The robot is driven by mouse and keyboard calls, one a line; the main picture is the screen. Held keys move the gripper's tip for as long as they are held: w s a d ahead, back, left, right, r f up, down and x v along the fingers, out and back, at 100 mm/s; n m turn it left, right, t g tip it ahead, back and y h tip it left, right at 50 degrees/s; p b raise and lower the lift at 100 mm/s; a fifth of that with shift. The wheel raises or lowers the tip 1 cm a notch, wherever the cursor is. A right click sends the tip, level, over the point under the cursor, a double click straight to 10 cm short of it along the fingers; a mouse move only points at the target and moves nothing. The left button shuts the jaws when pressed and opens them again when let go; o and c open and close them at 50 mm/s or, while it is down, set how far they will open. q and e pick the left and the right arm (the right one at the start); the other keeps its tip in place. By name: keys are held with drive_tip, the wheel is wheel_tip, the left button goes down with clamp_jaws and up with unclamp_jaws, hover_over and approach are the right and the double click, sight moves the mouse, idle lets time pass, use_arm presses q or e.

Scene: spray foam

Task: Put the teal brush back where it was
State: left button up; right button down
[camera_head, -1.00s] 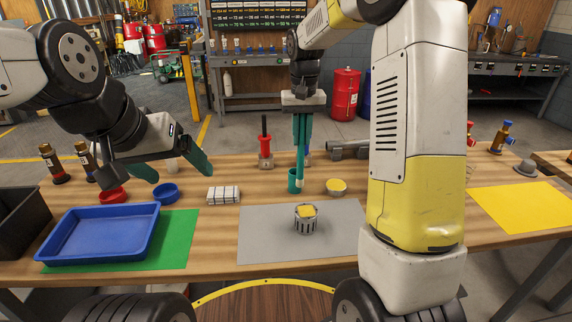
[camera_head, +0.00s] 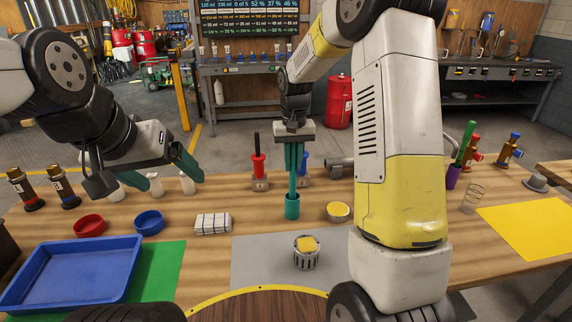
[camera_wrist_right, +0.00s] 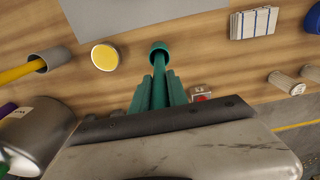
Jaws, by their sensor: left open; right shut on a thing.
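My right gripper (camera_head: 294,168) is shut on the teal brush (camera_head: 292,185), held upright over the teal cup (camera_head: 292,208). The brush's lower end meets the cup's mouth and seems to be inside it; how deep is hidden. In the right wrist view, the brush (camera_wrist_right: 159,88) runs between the teal fingers to the cup (camera_wrist_right: 158,47). The cup stands on the table behind the grey mat. My left gripper (camera_head: 148,178) is open and empty above the left of the table.
A yellow-filled bowl (camera_head: 338,211) stands close to the cup's right. A striped cloth (camera_head: 213,223) and a slotted container (camera_head: 307,255) are nearby. A purple cup (camera_head: 452,177) holds a green brush.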

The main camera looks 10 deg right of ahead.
sight(293, 176)
drive_tip(key=shift+f, duration=1.5)
drive_tip(key=c, duration=1.3)
unclamp_jaws()
drive_tip(key=shift+f, duration=0.1)
